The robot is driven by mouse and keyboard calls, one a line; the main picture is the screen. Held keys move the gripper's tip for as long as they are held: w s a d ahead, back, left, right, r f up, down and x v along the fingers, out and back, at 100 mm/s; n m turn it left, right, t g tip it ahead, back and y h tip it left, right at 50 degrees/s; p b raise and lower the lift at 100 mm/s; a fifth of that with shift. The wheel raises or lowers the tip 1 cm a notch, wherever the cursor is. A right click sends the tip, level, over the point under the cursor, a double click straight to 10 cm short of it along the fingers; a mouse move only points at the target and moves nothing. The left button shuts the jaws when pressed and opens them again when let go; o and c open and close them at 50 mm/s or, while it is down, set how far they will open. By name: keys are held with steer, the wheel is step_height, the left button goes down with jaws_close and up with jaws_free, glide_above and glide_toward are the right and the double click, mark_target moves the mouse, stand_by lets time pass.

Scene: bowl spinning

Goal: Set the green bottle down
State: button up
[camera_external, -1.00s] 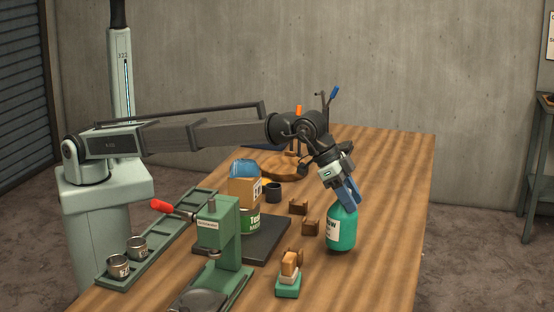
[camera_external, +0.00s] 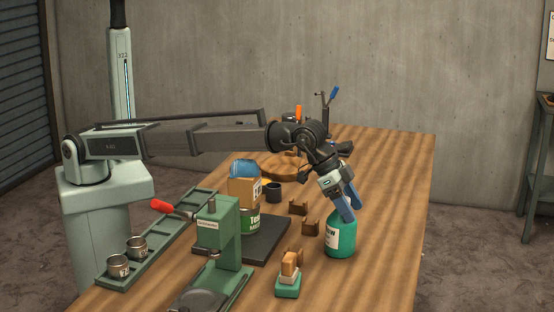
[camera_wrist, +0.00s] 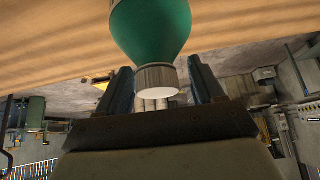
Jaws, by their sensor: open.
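The green bottle (camera_external: 341,240) stands upright on the wooden table, right of the brown blocks, with a white label on its left side. In the external view my gripper (camera_external: 347,217) is at its top, and its blue fingers hide the neck and cap. In the wrist view the bottle (camera_wrist: 152,28) shows with its ribbed cap (camera_wrist: 157,80) between the two fingers of my gripper (camera_wrist: 165,85). The fingers are spread, with gaps on both sides of the cap.
Two brown blocks (camera_external: 310,228) and a green-based stack (camera_external: 288,284) are left of the bottle. A green press (camera_external: 222,240) with a red handle stands further left. A dark board (camera_external: 262,247) holds a can and box. The table's right side (camera_external: 395,220) is clear.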

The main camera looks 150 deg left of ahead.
steer(key=v, duration=1.2)
steer(key=shift+r, duration=0.15)
